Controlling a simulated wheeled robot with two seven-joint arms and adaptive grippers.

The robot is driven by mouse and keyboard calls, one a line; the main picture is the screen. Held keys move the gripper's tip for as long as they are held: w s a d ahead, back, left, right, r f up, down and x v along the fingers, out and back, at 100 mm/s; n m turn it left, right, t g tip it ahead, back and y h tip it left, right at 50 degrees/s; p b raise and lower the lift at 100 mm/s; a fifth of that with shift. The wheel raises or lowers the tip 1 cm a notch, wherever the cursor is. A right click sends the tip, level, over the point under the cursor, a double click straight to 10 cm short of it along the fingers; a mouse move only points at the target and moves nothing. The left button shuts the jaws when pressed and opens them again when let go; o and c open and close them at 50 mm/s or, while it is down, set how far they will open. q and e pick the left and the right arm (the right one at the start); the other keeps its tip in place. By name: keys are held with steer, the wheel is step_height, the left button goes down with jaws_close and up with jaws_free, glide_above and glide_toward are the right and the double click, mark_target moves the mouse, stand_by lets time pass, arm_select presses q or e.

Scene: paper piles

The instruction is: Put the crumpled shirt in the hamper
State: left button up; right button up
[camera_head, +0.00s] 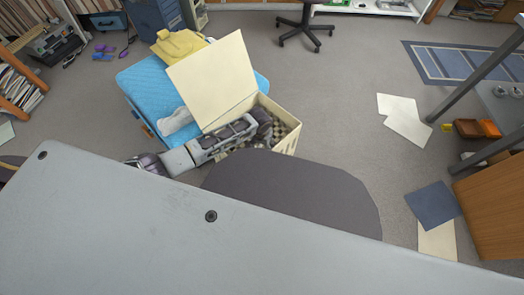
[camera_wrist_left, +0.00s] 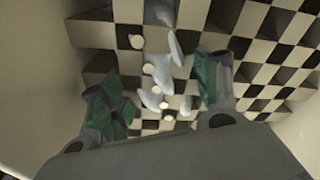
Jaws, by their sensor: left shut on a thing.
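The cream hamper (camera_head: 290,144) stands with its lid (camera_head: 213,82) raised. The crumpled shirt (camera_head: 285,120) has a dark and cream checked pattern and shows inside the hamper opening. My right gripper is not in view.
A blue padded bench (camera_head: 150,88) stands beside the hamper, with a yellow item (camera_head: 178,45) and a white item (camera_head: 175,121) on it. Paper sheets (camera_head: 404,117) lie on the floor at right. A desk (camera_head: 500,100) stands at the right edge. The floor between is open.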

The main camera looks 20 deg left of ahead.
arm_select(q)
steer(key=shift+f, duration=0.1)
step_height(320, 180, down, 2)
steer(key=shift+f+b, duration=0.1)
steer(key=shift+b, duration=0.5)
steer(key=shift+f+b, duration=0.5)
steer(key=shift+f, duration=0.45)
steer(key=shift+f, duration=0.2)
steer(key=o, duration=0.9)
steer(key=shift+c, duration=0.2)
